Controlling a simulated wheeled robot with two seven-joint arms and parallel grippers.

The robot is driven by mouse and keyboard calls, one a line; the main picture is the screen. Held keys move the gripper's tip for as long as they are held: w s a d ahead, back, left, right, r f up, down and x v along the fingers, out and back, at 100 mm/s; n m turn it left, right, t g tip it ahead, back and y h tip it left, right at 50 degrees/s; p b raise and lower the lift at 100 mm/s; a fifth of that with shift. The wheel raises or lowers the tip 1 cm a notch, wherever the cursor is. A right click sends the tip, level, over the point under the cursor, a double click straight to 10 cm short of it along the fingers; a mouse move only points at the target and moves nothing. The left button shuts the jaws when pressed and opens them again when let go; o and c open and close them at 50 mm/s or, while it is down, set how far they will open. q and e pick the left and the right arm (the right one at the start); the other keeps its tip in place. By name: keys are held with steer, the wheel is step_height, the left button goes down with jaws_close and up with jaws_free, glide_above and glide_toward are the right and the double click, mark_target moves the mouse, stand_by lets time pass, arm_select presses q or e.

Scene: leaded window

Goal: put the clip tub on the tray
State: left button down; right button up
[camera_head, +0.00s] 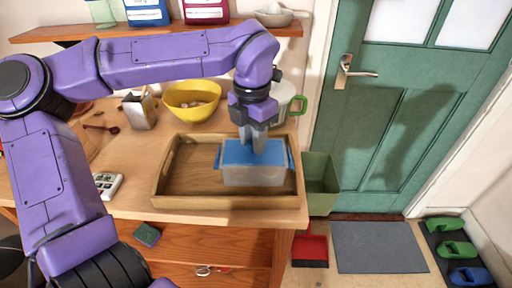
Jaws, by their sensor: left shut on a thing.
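The clip tub (254,175) is a clear grey box with a blue lid and blue side clips. It is in the right half of the wooden tray (172,202), within the rim as I see it. I cannot tell whether its base touches the tray floor. My left gripper (256,148) comes down from above and is shut on the clip tub at its lid. The fingertips are partly hidden against the lid. The left half of the tray is bare. My right gripper is not in view.
A yellow bowl (193,101), a grey metal container (140,110) and a white pot with a green handle (286,100) stand behind the tray. A remote-like device (108,185) lies left of it. A shelf (60,32) runs above. A green bin (321,185) stands at the right.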

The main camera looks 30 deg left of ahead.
arm_select(q)
steer(key=shift+w+f, duration=0.2)
steer(key=shift+f, duration=0.8)
steer(key=shift+w+f, duration=0.15)
steer(key=shift+f, duration=0.85)
steer(key=shift+f, duration=0.1)
steer(key=c, duration=0.8)
jaws_free()
steer(key=shift+d, duration=0.1)
step_height(320, 180, up, 12)
steer(key=shift+r, duration=0.15)
